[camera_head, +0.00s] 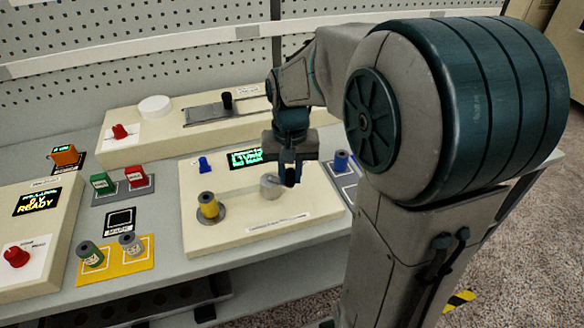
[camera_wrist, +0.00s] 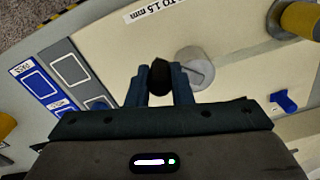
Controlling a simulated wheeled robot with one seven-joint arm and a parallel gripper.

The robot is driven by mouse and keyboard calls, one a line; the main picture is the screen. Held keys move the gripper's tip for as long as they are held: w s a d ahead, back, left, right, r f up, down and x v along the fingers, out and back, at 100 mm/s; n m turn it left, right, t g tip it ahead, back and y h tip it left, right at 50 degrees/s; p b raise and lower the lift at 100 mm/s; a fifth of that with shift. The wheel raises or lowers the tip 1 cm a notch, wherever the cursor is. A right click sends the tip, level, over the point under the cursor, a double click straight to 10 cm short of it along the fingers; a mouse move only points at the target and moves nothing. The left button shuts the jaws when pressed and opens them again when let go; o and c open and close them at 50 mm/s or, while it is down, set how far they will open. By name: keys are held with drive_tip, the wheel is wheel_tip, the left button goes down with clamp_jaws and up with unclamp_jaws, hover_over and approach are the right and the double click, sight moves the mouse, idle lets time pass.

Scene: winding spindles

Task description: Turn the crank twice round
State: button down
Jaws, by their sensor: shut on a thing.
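The crank has a round grey hub (camera_head: 270,187) on the cream winder panel, just left of my gripper (camera_head: 290,172). In the wrist view the hub (camera_wrist: 196,62) and its short arm lie right of the fingers. The crank's dark knob (camera_wrist: 160,72) stands between the two fingertips of my gripper (camera_wrist: 159,84), which is shut on it. In the head view the knob (camera_head: 290,180) shows just below the fingers. A yellow spool (camera_head: 208,206) stands upright on the same panel, left of the crank; part of it shows in the wrist view (camera_wrist: 303,18).
A lit green display (camera_head: 246,157) and a blue switch (camera_head: 205,165) sit behind the crank. Green (camera_head: 90,254) and grey (camera_head: 131,245) spools stand on a yellow mat at the front left.

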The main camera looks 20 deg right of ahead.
drive_tip(key=m, duration=0.1)
drive_tip(key=a+m, duration=0.1)
drive_tip(key=m, duration=0.1)
drive_tip(key=s+m, duration=0.1)
drive_tip(key=shift+a+m, duration=0.3)
drive_tip(key=shift+a, duration=0.05)
drive_tip(key=shift+s+a+m, duration=0.15)
drive_tip(key=shift+a+m, duration=0.35)
drive_tip(key=shift+m, duration=0.65)
drive_tip(key=shift+s+a+m, duration=0.1)
drive_tip(key=shift+a+m, duration=0.4)
drive_tip(key=shift+m, duration=0.65)
drive_tip(key=c, duration=1.3)
unclamp_jaws()
wheel_tip(320, 180, up, 14)
drive_tip(key=shift+f, duration=0.1)
